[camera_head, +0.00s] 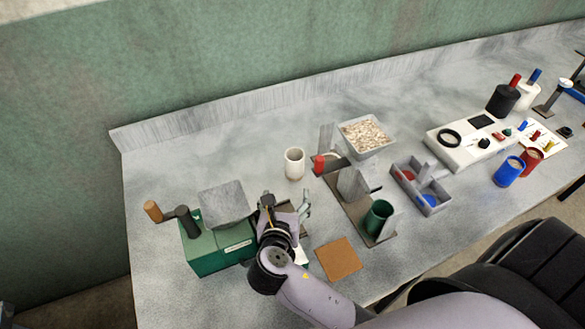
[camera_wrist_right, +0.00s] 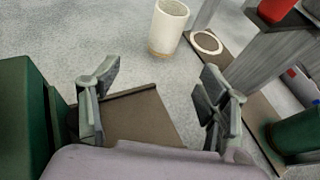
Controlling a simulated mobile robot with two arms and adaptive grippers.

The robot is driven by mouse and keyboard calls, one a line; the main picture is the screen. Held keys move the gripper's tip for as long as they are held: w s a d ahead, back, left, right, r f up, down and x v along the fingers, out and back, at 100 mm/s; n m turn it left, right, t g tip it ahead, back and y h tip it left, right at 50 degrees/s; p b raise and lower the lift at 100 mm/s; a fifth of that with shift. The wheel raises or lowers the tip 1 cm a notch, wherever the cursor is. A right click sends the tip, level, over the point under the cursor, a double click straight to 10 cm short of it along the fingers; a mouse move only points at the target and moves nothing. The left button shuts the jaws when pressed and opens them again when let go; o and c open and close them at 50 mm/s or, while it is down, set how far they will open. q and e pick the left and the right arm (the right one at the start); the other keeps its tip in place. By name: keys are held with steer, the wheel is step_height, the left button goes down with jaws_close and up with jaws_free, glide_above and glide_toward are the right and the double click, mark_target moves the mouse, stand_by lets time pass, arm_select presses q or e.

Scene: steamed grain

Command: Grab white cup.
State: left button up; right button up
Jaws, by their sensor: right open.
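The white cup (camera_head: 294,164) stands upright on the grey counter, just beyond my right gripper (camera_head: 286,204) in the head view. It looks empty. A brown plate (camera_wrist_right: 145,118) lies below and between the fingers. My left gripper is not in view.
A green grinder-like machine (camera_head: 207,252) with a crank stands left of the gripper. A stand (camera_head: 352,190) with a green cup (camera_head: 378,216) is right of the white cup. A tray of grain (camera_head: 365,150) lies behind. The counter left of the cup is clear.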

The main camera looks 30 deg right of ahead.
mark_target(294, 172)
steer(key=p+x, duration=0.1)
steer(key=x, duration=0.9)
steer(key=shift+w+d, duration=0.25)
steer(key=shift+d, duration=0.1)
steer(key=shift+w+d+p, duration=0.3)
steer(key=shift+w+d, duration=0.05)
steer(key=x, duration=0.3)
steer(key=shift+w+d+f+p, duration=0.15)
steer(key=shift+d+p, duration=0.2)
steer(key=shift+w+d+f, duration=0.2)
steer(key=shift+w+f, duration=0.05)
steer(key=shift+w, duration=0.1)
steer(key=shift+c, duration=0.5)
steer(key=c, duration=1.2)
steer(key=shift+r, duration=0.1)
